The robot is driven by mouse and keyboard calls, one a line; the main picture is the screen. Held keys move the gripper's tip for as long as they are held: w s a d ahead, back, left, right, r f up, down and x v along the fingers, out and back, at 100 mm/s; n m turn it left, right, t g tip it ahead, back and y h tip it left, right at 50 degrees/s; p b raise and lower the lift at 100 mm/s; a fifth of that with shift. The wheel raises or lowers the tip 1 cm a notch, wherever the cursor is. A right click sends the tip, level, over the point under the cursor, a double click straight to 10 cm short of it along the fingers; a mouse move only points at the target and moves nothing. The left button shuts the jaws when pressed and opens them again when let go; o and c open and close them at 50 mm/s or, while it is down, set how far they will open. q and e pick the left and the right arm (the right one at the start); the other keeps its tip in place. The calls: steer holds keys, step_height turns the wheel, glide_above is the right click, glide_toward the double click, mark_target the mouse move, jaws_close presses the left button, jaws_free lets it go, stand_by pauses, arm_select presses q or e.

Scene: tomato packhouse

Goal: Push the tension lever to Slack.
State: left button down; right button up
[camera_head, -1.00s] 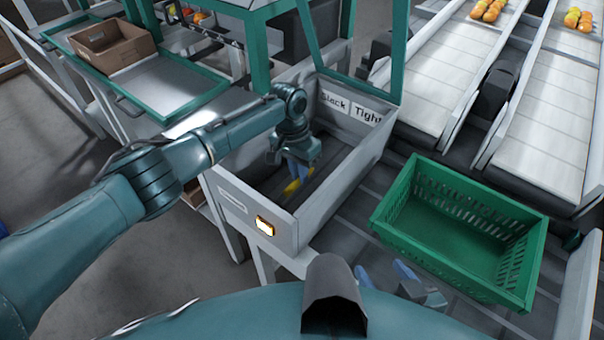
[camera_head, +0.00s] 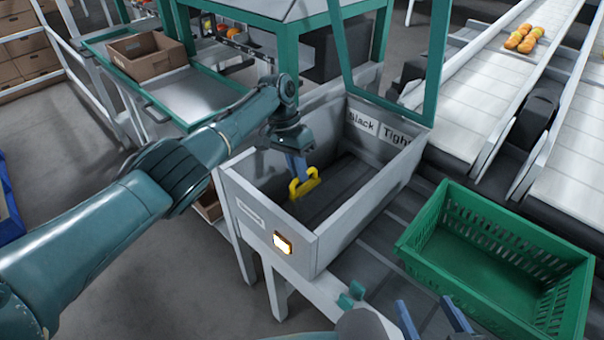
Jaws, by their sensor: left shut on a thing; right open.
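The tension lever shows as a yellow looped handle (camera_head: 311,187) inside an open grey box. My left gripper (camera_head: 298,172) reaches down into the box from above, shut on the handle. The rest of the lever is hidden. On the box's back inner wall are a "Slack" label (camera_head: 362,122) on the left and a "Tight" label (camera_head: 395,136) on the right. The handle is toward the left, on the Slack side. My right gripper (camera_head: 430,322) is at the bottom edge, partly cut off, open and empty.
The grey box (camera_head: 285,222) has a lit orange-framed button (camera_head: 283,243) on its front. A green crate (camera_head: 420,262) stands to the right on dark rollers. White conveyors (camera_head: 500,75) run behind, one carrying orange produce (camera_head: 523,40). A cardboard box (camera_head: 147,60) sits back left.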

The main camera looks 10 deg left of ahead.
arm_select(q)
steer(key=shift+f, duration=0.2)
steer(key=c, duration=1.5)
jaws_free()
steer(key=shift+o, duration=0.2)
steer(key=shift+r, duration=0.15)
steer(key=p+v, duration=0.1)
steer(key=v, duration=1.2)
steer(key=shift+c, duration=0.4)
